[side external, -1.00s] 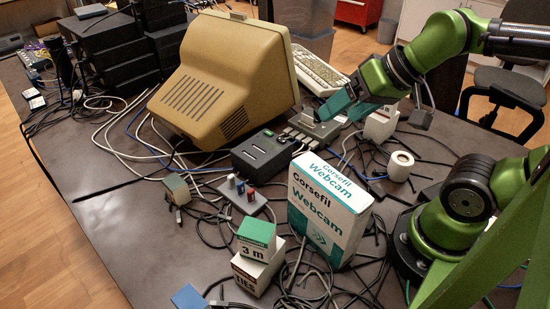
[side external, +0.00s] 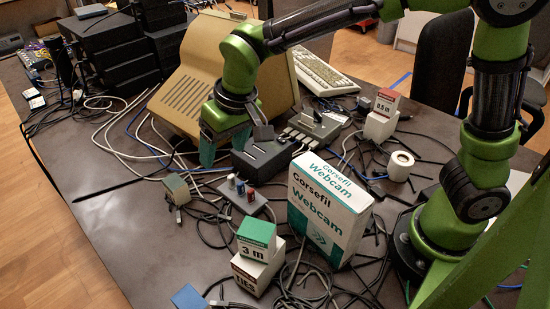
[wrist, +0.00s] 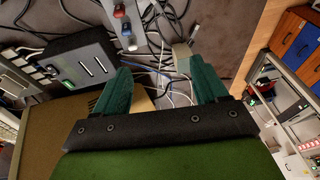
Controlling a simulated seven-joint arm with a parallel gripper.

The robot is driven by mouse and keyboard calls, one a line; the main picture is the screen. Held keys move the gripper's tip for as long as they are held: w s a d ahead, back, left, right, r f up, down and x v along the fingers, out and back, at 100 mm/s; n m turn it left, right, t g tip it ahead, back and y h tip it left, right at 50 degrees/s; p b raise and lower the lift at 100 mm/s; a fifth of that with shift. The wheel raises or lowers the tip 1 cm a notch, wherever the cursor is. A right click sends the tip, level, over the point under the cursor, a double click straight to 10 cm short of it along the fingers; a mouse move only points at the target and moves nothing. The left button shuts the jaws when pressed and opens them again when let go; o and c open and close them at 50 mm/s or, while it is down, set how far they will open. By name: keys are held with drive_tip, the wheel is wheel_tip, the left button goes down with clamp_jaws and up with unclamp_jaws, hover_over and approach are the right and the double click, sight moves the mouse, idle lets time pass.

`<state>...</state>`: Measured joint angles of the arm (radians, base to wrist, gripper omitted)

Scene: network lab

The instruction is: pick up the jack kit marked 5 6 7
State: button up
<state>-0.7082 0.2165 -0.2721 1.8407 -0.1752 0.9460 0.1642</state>
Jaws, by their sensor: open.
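I cannot read the marking 5 6 7 on anything in these frames, so I cannot tell for sure which thing is the jack kit. A small beige box with a greenish side (side external: 177,189) lies among cables left of centre. It also shows in the wrist view as a small pale box (wrist: 182,55), beyond and between my fingertips. A grey plate with red, white and blue plugs (side external: 246,198) lies to its right. My gripper (side external: 222,153) points down in front of the beige monitor, beside the black box. Its teal fingers are apart, with nothing between them.
The beige monitor (side external: 185,90) stands close behind my gripper. A black slotted box (side external: 262,160) is just to its right. A Webcam box (side external: 325,215), a 3 m box (side external: 256,237) on a TIES box (side external: 255,272), and many loose cables crowd the front. The table's left front is clear.

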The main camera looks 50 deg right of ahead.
sight(174, 182)
drive_tip(key=w+a+f+t+h, duration=0.1)
drive_tip(key=w+a+t+h, duration=0.1)
drive_tip(key=w+a, duration=0.55)
drive_tip(key=x, duration=1.6)
drive_tip(key=shift+s+d+f, duration=0.1)
drive_tip(key=shift+s+f, duration=0.15)
drive_tip(key=shift+f, duration=0.25)
drive_tip(key=c, duration=1.1)
drive_tip(key=shift+r, duration=0.1)
